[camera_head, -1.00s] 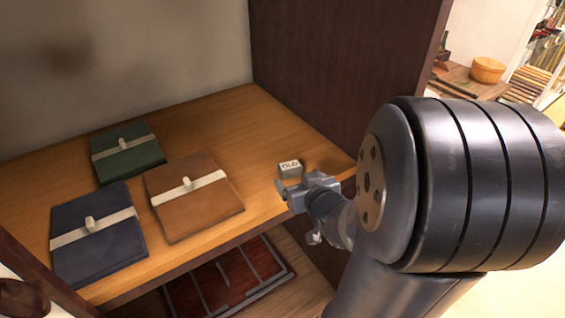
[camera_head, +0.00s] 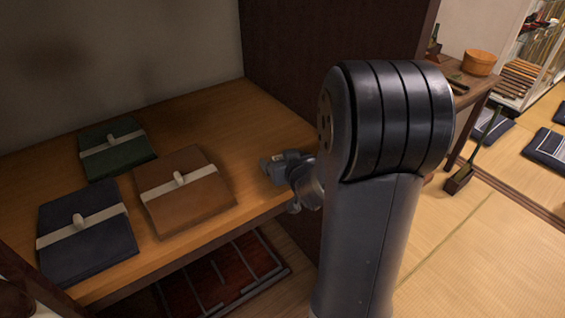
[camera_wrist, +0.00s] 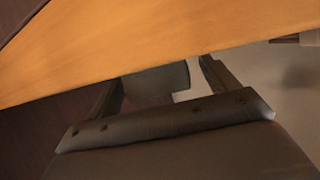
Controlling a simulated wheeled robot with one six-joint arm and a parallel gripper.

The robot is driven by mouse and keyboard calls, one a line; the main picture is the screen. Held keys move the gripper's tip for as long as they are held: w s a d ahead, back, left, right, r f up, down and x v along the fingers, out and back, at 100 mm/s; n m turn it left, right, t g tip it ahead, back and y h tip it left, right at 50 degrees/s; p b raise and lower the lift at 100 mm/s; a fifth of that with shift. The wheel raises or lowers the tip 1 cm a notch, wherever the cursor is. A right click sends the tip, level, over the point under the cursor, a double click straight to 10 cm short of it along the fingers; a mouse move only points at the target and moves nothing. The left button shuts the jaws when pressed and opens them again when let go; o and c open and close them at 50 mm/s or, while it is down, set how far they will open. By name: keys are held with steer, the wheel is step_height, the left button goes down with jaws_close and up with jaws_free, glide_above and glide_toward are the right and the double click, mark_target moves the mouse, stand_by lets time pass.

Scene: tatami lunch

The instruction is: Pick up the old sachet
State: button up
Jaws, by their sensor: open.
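In the head view, my gripper (camera_head: 272,167) is open at the right front part of the wooden shelf, beside the brown wrapped bundle. The small grey block lettered "OLD" in the earlier head view is not clearly readable now; the gripper covers or blends with that spot. In the wrist view, the two fingers of my gripper (camera_wrist: 162,84) stand apart. A dark grey shape with a pale corner (camera_wrist: 155,82) shows between them. I cannot tell whether it is the sachet or whether the fingers touch it.
Green (camera_head: 117,160), brown (camera_head: 205,200) and navy (camera_head: 108,252) bundles with pale bands lie on the shelf (camera_head: 200,115) to the left. A dark panel (camera_head: 285,75) closes its right side. A dark red tray-like object (camera_head: 215,290) lies below. Shelf space behind the gripper is clear.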

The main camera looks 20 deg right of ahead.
steer(key=shift+c, duration=0.5)
steer(key=c, duration=1)
steer(key=shift+o, duration=0.2)
steer(key=shift+r, duration=0.15)
